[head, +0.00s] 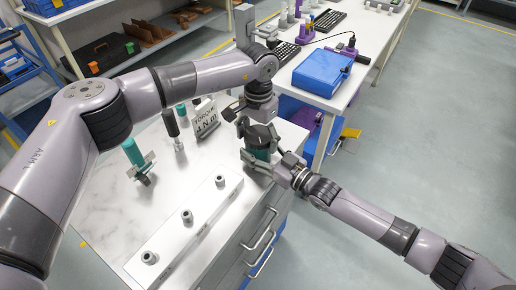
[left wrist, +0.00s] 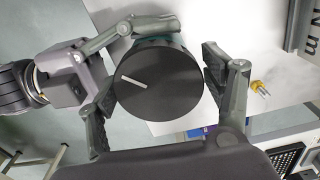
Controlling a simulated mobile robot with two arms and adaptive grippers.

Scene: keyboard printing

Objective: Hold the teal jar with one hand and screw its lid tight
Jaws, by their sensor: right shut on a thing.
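The teal jar (head: 262,154) stands upright near the right edge of the white-topped cabinet (head: 105,195), with its dark lid on top. In the left wrist view the round black lid (left wrist: 160,85) bears a short white line and hides most of the jar. My left gripper (head: 259,130) comes down from above. Its fingers (left wrist: 160,90) stand on either side of the lid, open, with a narrow gap visible at the right finger. My right gripper (head: 268,167) reaches in from the right, shut on the jar's body below the lid. One of its fingers (left wrist: 130,28) also shows in the left wrist view.
A sign reading "TORQUE 4 N m" (head: 206,120), a black-handled tool (head: 172,125) and a teal-handled tool (head: 134,152) stand on the cabinet. A white bar with three pegs (head: 205,208) lies in front. A blue box (head: 322,72) is on the table behind.

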